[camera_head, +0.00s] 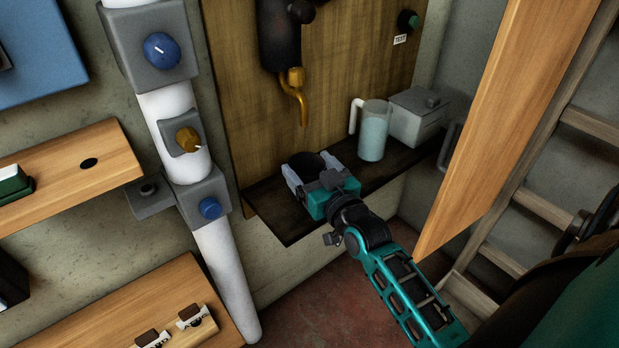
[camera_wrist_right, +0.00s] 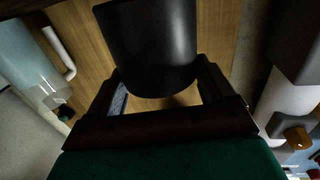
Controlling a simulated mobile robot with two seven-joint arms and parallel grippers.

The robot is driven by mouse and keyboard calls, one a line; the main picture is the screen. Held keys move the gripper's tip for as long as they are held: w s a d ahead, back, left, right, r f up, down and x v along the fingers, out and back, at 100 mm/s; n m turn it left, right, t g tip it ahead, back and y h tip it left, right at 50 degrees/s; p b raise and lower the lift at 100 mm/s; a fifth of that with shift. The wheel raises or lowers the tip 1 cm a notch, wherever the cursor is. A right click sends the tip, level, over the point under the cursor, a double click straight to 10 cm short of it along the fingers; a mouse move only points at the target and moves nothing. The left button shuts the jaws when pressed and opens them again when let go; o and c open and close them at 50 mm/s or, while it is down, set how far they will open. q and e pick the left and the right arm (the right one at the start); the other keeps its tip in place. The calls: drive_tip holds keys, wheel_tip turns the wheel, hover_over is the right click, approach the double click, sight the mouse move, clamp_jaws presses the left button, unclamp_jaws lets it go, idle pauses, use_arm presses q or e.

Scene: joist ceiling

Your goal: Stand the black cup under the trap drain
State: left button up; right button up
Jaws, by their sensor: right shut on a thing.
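The black cup (camera_head: 303,164) is between the fingers of my right gripper (camera_head: 308,182), over the dark shelf. Its dark rim faces up and it looks roughly upright. I cannot tell whether its base touches the shelf. In the right wrist view, the cup (camera_wrist_right: 150,45) fills the space at the fingers of the right gripper (camera_wrist_right: 160,88). The trap drain, a curved brass pipe (camera_head: 303,104) below a black trap body (camera_head: 280,35), points down just above the cup, with a gap between. My left gripper is not in view.
The dark shelf (camera_head: 283,228) runs along the wooden back panel. A clear jug (camera_head: 373,135) with a white handle and a grey box (camera_head: 418,120) stand on it to the right. An open wooden door (camera_head: 490,130) is at right, and a white pipe (camera_head: 225,270) with knobs is at left.

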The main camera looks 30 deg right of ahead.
drive_tip(key=shift+w+f+b, duration=0.2)
drive_tip(key=shift+f+b, duration=0.1)
drive_tip(key=shift+f, duration=0.5)
drive_tip(key=shift+r, duration=0.1)
drive_tip(key=o, duration=1.1)
drive_tip(key=shift+f, duration=0.2)
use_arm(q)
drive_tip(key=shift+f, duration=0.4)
use_arm(e)
drive_tip(key=shift+o, duration=0.2)
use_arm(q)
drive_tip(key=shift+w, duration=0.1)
